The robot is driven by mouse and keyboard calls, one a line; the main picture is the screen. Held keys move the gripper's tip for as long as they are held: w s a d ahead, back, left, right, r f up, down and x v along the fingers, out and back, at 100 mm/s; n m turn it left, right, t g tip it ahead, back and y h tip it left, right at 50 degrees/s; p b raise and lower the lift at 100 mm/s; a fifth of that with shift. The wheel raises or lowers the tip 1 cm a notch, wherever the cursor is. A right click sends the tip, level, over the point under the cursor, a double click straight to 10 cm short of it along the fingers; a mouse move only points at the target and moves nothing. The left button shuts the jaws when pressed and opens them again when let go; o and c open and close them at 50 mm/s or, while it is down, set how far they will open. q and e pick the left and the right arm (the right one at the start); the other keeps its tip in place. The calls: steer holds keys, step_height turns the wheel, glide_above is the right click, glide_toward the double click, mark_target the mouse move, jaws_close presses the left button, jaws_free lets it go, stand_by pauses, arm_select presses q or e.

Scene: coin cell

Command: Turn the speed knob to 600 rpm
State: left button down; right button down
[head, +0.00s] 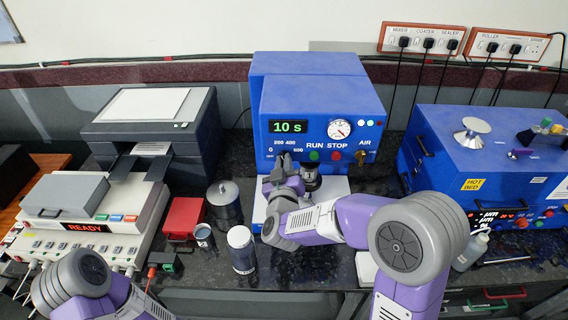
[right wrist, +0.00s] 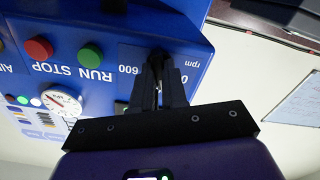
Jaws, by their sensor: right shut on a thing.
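The speed knob (right wrist: 157,58) is a small dark knob on the front of the blue mixer box (head: 316,104). Its printed scale reads 0, 200, 400 and 600, with "rpm" in the right wrist view. My right gripper (head: 284,160) is at the knob, and its two dark fingers (right wrist: 160,82) are shut on it in the right wrist view. The fingers cover most of the knob, so I cannot tell where its pointer stands. The box's display (head: 288,127) reads "10 s". My left gripper is not in view; only part of my left arm shows at lower left.
Right of the knob are a green RUN button (head: 314,155), a red STOP button (head: 338,155), a gauge (head: 339,129) and an AIR valve (head: 362,156). A white-lidded jar (head: 241,248), a grey-lidded pot (head: 224,204) and a red box (head: 183,218) stand to the left.

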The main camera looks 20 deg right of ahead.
steer(key=shift+d+f+m+b, duration=0.1)
steer(key=shift+d+m+b, duration=0.05)
steer(key=shift+m+b, duration=8)
steer(key=shift+m+p, duration=0.65)
steer(key=shift+m, duration=0.3)
steer(key=c, duration=1.2)
jaws_free()
steer(key=shift+o, duration=0.2)
steer(key=shift+s, duration=0.15)
